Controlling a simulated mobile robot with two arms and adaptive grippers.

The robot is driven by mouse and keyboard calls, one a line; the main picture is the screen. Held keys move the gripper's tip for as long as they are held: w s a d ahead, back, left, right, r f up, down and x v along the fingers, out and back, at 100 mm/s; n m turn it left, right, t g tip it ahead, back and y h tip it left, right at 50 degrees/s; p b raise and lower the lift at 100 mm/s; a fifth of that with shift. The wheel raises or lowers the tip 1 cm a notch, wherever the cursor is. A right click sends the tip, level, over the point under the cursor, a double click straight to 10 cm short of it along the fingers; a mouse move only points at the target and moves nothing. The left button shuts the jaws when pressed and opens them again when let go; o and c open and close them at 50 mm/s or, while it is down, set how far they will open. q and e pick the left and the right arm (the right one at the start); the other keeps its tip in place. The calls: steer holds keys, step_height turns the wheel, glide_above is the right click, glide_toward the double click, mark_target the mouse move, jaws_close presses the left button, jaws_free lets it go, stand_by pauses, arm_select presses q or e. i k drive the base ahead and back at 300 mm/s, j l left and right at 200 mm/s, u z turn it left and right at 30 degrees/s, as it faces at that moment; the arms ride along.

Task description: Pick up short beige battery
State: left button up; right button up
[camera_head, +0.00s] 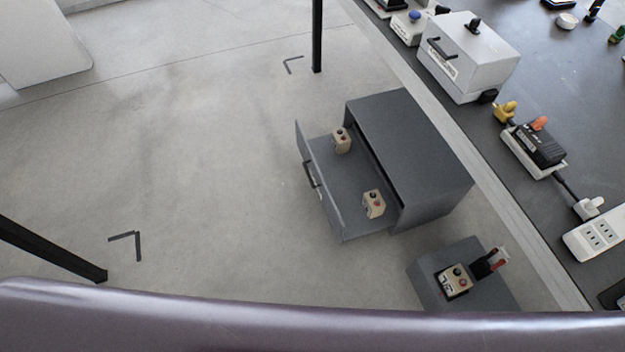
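Three beige batteries show in the head view. One battery (341,141) stands near the far end of the open grey drawer (350,172). A second battery (374,204), with red and dark terminals on top, is near the drawer's near end. A third battery (454,282), also with red and dark terminals, sits in the grey block (429,287) beside a black and red connector (488,264). From this angle I cannot tell for sure which battery is the short one. Neither of my grippers is in view.
The drawer slides out leftward from a dark grey cabinet (420,150). On the right are a white box (468,58) with a black handle, a black charger (539,144) with yellow and orange plugs, and a white power strip (600,234). The floor left of the drawer is clear.

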mark_target(454, 279)
steer(key=j+z, duration=0.1)
steer(key=z, duration=1.6)
